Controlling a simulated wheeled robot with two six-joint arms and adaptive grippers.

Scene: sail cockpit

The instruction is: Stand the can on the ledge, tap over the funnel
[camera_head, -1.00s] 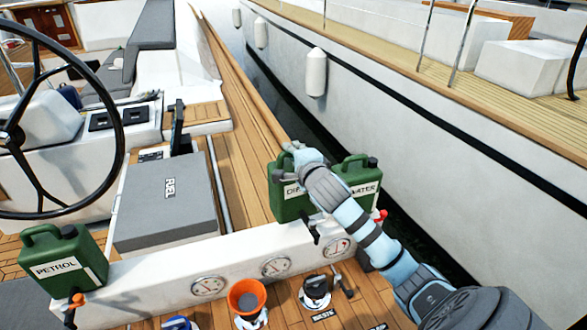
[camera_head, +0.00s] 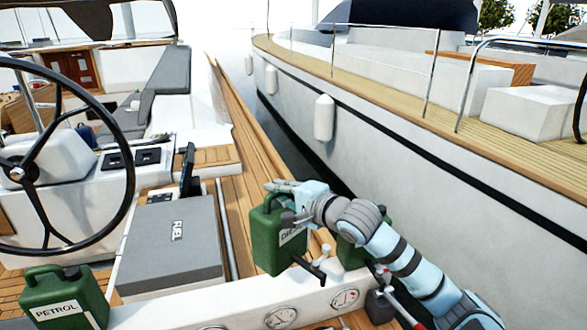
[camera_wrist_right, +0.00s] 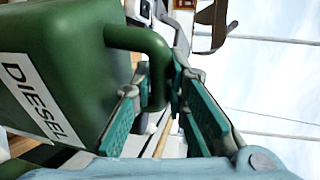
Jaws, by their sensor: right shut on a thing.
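The green diesel can (camera_head: 268,243) is held by its handle in my right gripper (camera_head: 281,198). It looks raised a little above the white ledge (camera_head: 240,298), roughly upright. Its label also shows on the can in the right wrist view (camera_wrist_right: 70,70), where the fingers of my right gripper (camera_wrist_right: 155,84) close around the handle. A dark tap (camera_head: 313,268) sticks out low on the can's right side. The funnel is out of view below the head view. My left gripper is not in view.
A green petrol can (camera_head: 62,298) stands at the lower left. Another green can (camera_head: 350,254) is partly hidden behind my right arm. A grey-topped box (camera_head: 172,243) and a steering wheel (camera_head: 70,160) lie to the left. A white boat hull (camera_head: 440,190) runs along the right.

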